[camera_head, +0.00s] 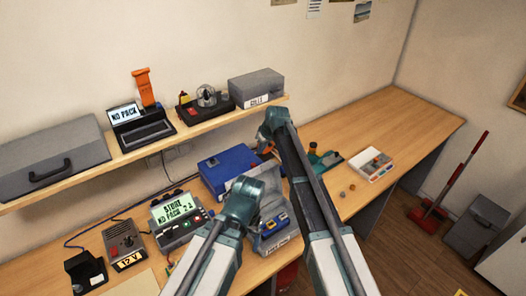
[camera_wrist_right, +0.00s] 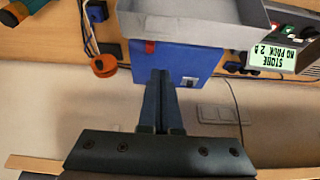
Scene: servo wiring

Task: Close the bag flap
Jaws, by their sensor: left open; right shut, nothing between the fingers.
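A blue, flat-sided thing (camera_head: 228,165), which looks like the bag, stands at the back of the bench; I cannot tell whether its blue face is the flap. In the right wrist view its blue face (camera_wrist_right: 203,62) shows a small red tab and a pale label. My right gripper (camera_wrist_right: 160,75) is shut and empty, its fingertips in front of the blue face; contact is unclear. In the head view my right gripper (camera_head: 268,148) is partly hidden beside the blue thing. My left gripper (camera_head: 262,190) is open, lower, near the grey box, its fingers hardly visible.
A shelf (camera_head: 150,150) runs above. The parts tray (camera_head: 371,164) is right, with clear bench beyond it.

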